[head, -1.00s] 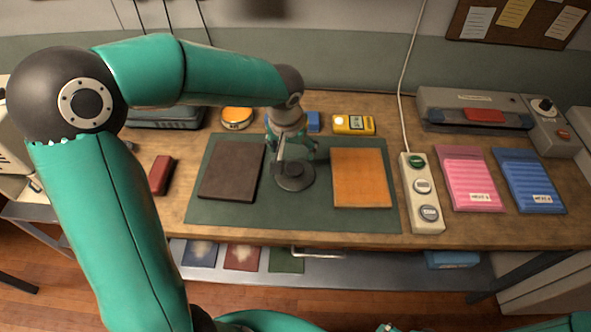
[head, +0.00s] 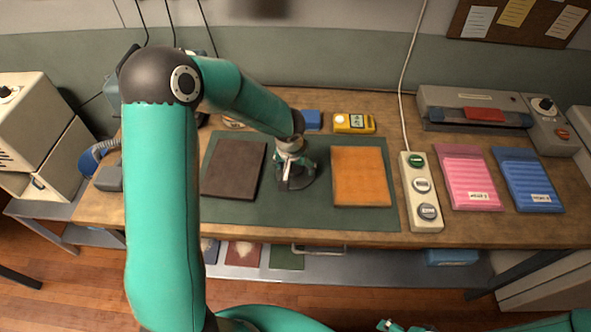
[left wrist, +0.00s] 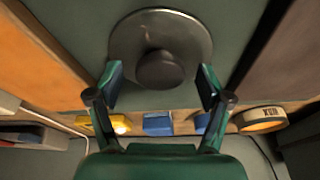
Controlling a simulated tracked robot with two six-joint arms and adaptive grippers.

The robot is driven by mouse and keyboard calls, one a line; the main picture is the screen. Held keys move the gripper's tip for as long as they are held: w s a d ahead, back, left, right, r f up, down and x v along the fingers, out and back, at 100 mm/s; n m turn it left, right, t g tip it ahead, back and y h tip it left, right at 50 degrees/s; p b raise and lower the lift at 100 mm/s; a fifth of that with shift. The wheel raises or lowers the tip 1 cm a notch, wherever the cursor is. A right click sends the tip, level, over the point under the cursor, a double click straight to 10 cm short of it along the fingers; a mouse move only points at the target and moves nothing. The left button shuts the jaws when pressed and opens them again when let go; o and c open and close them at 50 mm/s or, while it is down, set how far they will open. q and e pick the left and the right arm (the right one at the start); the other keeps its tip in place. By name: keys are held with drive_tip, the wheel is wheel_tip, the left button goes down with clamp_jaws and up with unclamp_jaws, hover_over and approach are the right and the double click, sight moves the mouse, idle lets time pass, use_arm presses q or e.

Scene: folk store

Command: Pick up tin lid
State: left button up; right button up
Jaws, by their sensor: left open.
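The tin lid (left wrist: 185,38) is a round, dark metal disc with a raised dark knob (left wrist: 162,70). It lies flat on the green mat between a dark brown panel and an orange panel. In the head view the lid (head: 309,170) is partly hidden by my left gripper (head: 288,182). My left gripper is open above the lid. In the left wrist view its fingers (left wrist: 161,80) stand on either side of the knob, apart from it. A small part of what looks like my right gripper (head: 390,325) shows at the bottom edge, too cut off to read.
The brown panel (head: 234,168) and orange panel (head: 360,177) flank the lid on the mat (head: 270,212). A switch strip (head: 422,192) stands at right, with pink (head: 467,178) and blue (head: 527,180) pads beyond. A yellow device (head: 354,123) and blue block (head: 312,120) sit behind.

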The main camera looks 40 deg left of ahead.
use_arm(q)
drive_tip(key=c, duration=1.2)
drive_tip(key=shift+r, duration=0.2)
